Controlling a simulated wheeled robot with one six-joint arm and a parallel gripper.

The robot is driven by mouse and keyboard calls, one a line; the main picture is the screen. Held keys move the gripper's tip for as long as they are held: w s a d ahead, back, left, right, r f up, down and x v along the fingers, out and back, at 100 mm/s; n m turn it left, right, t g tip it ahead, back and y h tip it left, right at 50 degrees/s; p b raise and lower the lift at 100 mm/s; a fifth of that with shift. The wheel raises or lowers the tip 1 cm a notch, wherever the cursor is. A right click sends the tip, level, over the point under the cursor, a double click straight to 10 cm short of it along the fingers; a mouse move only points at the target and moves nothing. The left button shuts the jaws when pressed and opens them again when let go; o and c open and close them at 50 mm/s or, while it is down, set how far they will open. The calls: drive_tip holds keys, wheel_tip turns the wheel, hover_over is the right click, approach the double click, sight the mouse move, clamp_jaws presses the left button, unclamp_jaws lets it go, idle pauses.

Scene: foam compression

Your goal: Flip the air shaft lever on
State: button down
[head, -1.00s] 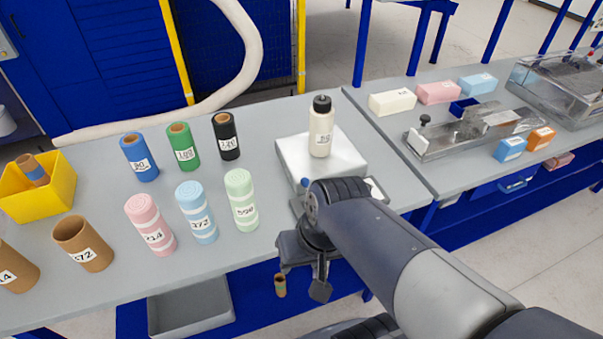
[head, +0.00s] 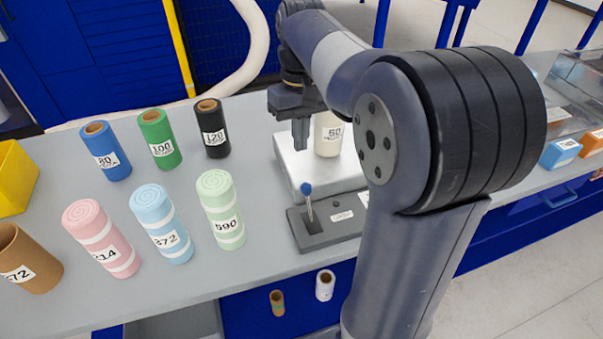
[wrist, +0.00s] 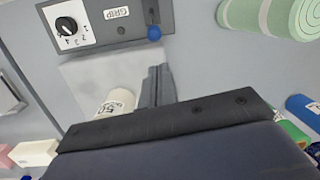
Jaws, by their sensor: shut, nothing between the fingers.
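The air shaft lever has a blue ball knob (head: 306,188) on a thin stem, standing up from a slot in a dark grey control box (head: 318,238) at the table's front edge. The knob also shows in the wrist view (wrist: 154,33), at the box's edge beside a GRIP label and a dial (wrist: 66,27). My gripper (head: 300,143) is shut and empty. It points down over the pale block behind the box, apart from the lever. Its closed fingers (wrist: 157,84) show in the wrist view, below the knob. My arm hides the box's right end.
Left of the box stand a pale green roll (head: 220,208), other foam rolls and several coloured tubes, including a black one (head: 211,130). Table between rolls and box is clear.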

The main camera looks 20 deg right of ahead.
sight(308, 203)
drive_tip(key=shift+w+d, duration=0.1)
drive_tip(key=shift+w, duration=0.1)
drive_tip(key=f, duration=0.3)
drive_tip(key=s+f, duration=0.1)
drive_tip(key=f, duration=0.6)
drive_tip(key=shift+s+a, duration=0.2)
drive_tip(key=shift+a, duration=0.05)
drive_tip(key=shift+w+r+b, duration=0.1)
drive_tip(key=shift+b, duration=0.25)
